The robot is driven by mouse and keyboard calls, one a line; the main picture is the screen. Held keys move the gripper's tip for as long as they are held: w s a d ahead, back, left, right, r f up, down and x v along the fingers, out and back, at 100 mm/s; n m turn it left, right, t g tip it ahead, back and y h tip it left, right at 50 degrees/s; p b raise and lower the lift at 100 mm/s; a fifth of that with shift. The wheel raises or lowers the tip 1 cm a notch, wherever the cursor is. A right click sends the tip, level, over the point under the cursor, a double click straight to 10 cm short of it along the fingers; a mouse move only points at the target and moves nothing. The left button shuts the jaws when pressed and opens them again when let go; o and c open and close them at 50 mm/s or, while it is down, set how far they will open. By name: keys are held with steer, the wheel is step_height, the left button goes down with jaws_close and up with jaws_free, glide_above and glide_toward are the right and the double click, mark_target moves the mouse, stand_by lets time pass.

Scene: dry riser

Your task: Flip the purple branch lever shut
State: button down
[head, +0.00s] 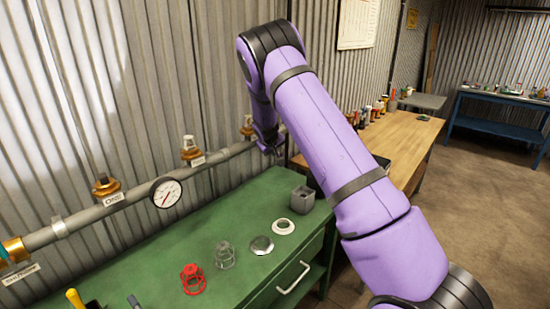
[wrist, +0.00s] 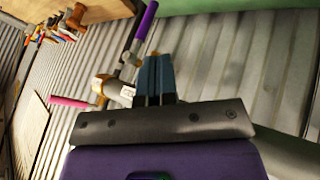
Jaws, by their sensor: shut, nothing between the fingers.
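In the wrist view the purple branch lever (wrist: 145,20) reaches up and slightly right from a brass and grey valve fitting (wrist: 106,84). My gripper (wrist: 156,58) is shut and empty, its tips close beside the lower right of the purple lever. I cannot tell whether they touch it. A pink lever (wrist: 70,102) sticks out to the left of the same fitting. In the head view my gripper (head: 268,148) is by the right end of the grey pipe. The purple lever cannot be made out there; my arm covers that area.
The grey pipe (head: 135,192) runs along the corrugated wall with a gauge (head: 166,193) and brass fittings. A wooden bench (head: 405,150) stands beyond.

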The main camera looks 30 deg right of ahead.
steer(key=x, duration=0.9)
steer(key=shift+f, duration=0.2)
steer(key=shift+w, duration=0.1)
steer(key=shift+w+f, duration=0.1)
